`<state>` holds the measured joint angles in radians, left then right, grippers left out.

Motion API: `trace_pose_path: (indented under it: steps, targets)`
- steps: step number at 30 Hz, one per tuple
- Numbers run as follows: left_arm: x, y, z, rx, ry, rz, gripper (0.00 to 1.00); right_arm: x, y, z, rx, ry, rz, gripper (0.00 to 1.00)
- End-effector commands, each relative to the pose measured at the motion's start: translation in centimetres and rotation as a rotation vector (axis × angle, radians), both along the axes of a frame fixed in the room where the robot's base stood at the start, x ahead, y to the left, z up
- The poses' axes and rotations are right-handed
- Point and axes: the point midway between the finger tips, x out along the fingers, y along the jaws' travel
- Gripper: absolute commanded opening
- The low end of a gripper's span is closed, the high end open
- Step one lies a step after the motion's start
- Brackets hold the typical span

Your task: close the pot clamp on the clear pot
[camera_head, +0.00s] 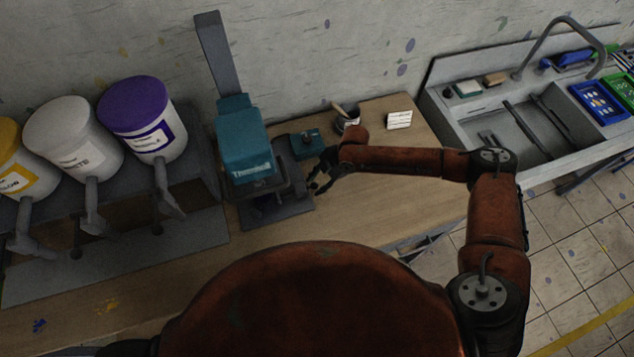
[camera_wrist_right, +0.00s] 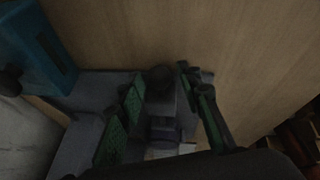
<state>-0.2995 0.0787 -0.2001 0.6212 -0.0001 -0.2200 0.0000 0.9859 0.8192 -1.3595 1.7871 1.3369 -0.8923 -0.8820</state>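The teal printing machine (camera_head: 243,140) stands on the wooden bench with its grey base (camera_head: 270,212) below. I cannot make out the clear pot or the pot clamp clearly; the area under the teal head is dark. My right gripper (camera_head: 318,186) is just right of the machine's base, low over the bench. In the right wrist view its green-padded fingers (camera_wrist_right: 160,78) are spread apart. A dark round knob-like part (camera_wrist_right: 160,79) of the grey machine shows between the fingertips; I cannot tell whether they touch it. My left gripper is not in view.
A small teal box (camera_head: 306,143) stands behind my right gripper. A cup with a brush (camera_head: 346,122) and a white card (camera_head: 399,119) stand farther back. Paint buckets, including a purple-lidded one (camera_head: 146,118), line the left. A sink (camera_head: 540,125) is at right.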

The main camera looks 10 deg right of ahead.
Motion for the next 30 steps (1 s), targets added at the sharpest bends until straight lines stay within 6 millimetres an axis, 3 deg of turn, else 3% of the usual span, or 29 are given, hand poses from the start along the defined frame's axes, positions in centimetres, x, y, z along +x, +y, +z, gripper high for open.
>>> trace_pose_path:
  steps: [10, 14, 24, 30]
  targets:
    - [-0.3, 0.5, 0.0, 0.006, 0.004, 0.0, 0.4, 0.1, -0.1, 0.2, 0.0, -0.001, -0.001, 0.38]
    - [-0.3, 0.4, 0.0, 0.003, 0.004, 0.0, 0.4, 0.1, -0.6, 1.2, 0.0, -0.003, 0.0, 0.38]
    - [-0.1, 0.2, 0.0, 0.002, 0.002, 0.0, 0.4, 0.0, -3.5, 7.4, 0.0, -0.003, -0.001, 0.38]
    - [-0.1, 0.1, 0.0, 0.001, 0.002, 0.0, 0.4, -0.1, -4.7, 9.9, 0.0, -0.002, -0.002, 0.38]
